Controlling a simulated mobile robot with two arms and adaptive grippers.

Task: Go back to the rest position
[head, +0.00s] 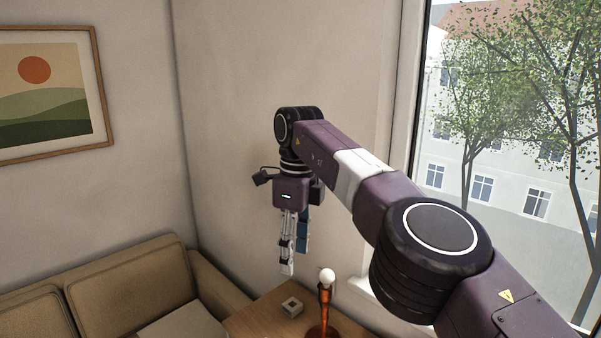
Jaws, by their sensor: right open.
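My right gripper (295,258) hangs pointing down at the end of my right arm, which comes in from the lower right. It is in the air above and behind the left part of a small wooden table, near the wall corner. Its fingers are seen nearly side-on, with a blue part beside them. It is open, and I see nothing held in it. My left gripper is not in the head view.
A tan sofa (130,287) is at left. A framed picture (45,90) hangs on the wall. A window (500,120) is at right.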

